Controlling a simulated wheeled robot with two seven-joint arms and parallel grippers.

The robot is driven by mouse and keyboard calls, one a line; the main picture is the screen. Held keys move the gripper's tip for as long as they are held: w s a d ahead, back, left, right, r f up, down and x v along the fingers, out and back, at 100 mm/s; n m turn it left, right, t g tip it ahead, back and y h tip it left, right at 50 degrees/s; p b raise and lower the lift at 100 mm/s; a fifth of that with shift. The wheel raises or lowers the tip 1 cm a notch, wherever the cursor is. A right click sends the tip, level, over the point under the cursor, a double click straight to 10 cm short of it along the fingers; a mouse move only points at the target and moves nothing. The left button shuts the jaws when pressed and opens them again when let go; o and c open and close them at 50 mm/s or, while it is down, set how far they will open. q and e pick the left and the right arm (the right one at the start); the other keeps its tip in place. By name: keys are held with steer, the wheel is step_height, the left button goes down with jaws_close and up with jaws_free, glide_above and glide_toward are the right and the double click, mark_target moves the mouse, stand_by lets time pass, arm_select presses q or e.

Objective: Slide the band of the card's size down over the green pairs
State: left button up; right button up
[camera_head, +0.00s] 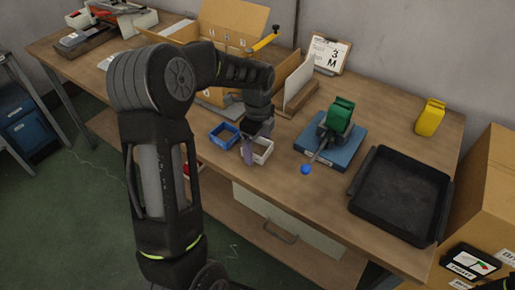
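The green pairs (340,114) stand upright in a dark holder on a blue base (335,149), right of centre on the table. The card (329,54) on a clipboard behind them shows a 3 and an M. My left gripper (252,146) points down at the small white bin (263,151), left of the green pairs and apart from them. A narrow purple piece (247,152) shows at its fingertips; I cannot tell whether it is gripped. The finger gap is too small to read. My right gripper is not in view.
A blue bin (224,136) stands left of the white one, with a red bin (189,169) partly behind my arm. A lever with a blue knob (305,169) sticks out before the base. A black tray (402,196) and yellow block (430,117) are to the right.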

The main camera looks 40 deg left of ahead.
arm_select(q)
steer(key=c, duration=1.2)
step_height(320, 180, up, 10)
steer(key=shift+b, duration=0.35)
steer(key=shift+r, duration=0.1)
